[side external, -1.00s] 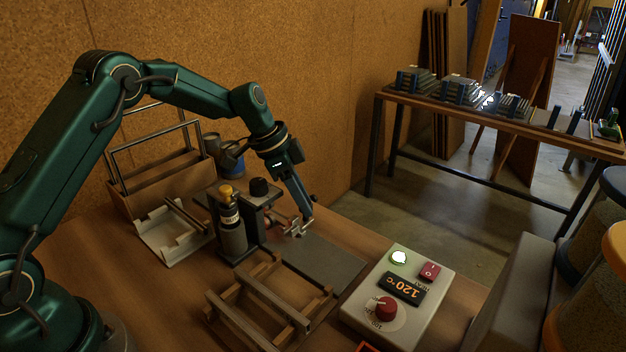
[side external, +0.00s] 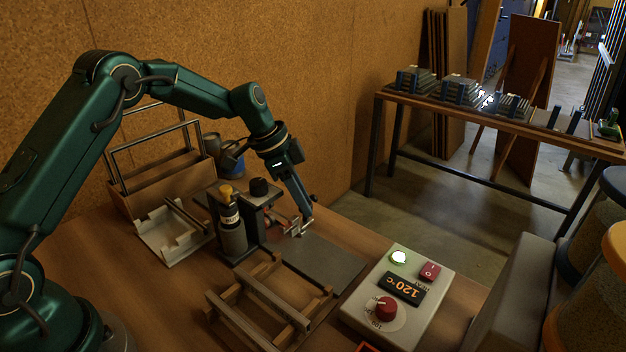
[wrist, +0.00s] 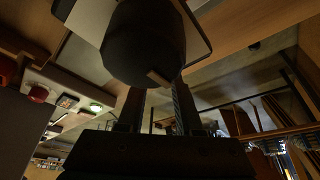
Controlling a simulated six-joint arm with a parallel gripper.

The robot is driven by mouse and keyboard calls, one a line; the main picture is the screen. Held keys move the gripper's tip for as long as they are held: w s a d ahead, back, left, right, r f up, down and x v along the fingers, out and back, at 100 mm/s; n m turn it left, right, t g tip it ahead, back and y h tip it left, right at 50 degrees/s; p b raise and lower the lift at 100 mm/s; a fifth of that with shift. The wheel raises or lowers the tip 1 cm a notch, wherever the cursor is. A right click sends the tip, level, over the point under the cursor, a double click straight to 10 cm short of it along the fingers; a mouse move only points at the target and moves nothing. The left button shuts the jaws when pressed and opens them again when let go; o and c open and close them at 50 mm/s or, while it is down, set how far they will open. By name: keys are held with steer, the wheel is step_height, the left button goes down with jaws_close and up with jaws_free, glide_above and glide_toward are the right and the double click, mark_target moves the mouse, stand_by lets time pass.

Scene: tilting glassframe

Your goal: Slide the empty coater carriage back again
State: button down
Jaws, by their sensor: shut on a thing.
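My gripper (side external: 304,226) is low at the coater's right side, shut on a small metal part (side external: 292,227) there, which I take for the carriage's grip. The fingers hide most of it. In the wrist view a large dark rounded body (wrist: 145,45) fills the space before my gripper (wrist: 158,95); the held part is hard to make out.
A wooden frame jig (side external: 262,305) lies in front of the coater, beside a dark flat plate (side external: 325,262). A white tray (side external: 172,235) and a wooden rack (side external: 160,178) with metal frames stand at left.

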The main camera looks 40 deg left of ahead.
steer(key=shift+d, duration=0.1)
steer(key=d, duration=1.2)
steer(key=shift+d, duration=0.35)
steer(key=c, duration=0.6)
jaws_free()
steer(key=shift+a, duration=0.1)
steer(key=shift+v, duration=2.6)
steer(key=shift+r, duration=0.1)
